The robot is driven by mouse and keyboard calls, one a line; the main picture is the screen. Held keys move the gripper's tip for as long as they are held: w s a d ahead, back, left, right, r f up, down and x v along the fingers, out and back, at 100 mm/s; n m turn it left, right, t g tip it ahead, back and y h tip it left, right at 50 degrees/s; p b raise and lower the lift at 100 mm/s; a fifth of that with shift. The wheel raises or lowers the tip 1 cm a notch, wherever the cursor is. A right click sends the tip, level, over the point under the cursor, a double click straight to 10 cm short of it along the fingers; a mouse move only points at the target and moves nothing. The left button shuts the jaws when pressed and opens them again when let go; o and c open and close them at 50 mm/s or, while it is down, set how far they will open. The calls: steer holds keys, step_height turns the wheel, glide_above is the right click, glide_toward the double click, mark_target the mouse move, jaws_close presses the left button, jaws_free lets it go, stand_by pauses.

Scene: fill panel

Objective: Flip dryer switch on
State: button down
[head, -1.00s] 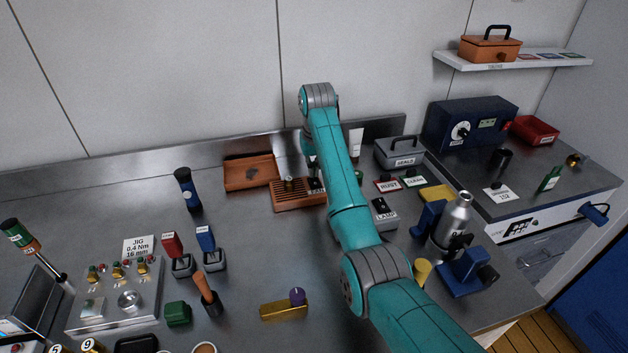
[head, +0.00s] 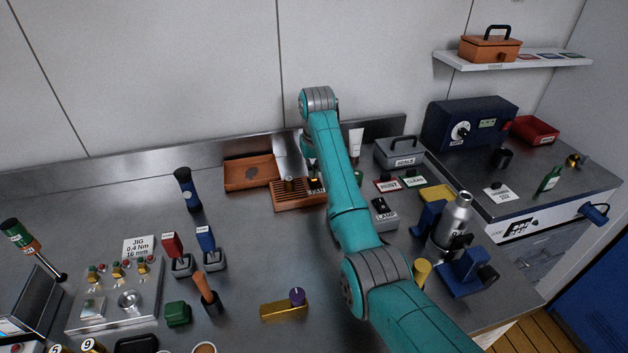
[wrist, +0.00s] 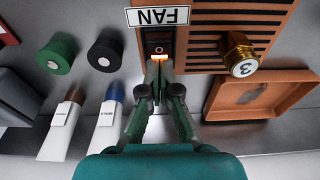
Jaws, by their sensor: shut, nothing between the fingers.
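The orange-brown slatted dryer unit (head: 290,204) stands at the back of the bench, partly behind my arm. In the wrist view its slats (wrist: 210,22) lie right of a black switch (wrist: 158,44) with a FAN label (wrist: 157,16). An orange light (wrist: 160,57) glows at the switch's near edge and also shows in the head view (head: 314,181). My gripper (wrist: 160,66) is shut and empty, its fingertips right at the lit edge; contact is hard to tell. In the head view my gripper (head: 312,170) is above the unit.
A brass knob marked 3 (wrist: 238,55) stands close right of the fingertips. An orange tray (head: 250,186) is beside the unit. Green (wrist: 57,55) and black (wrist: 105,52) knobs are left of the switch in the wrist view.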

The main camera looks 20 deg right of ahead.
steer(key=shift+r, duration=3.4)
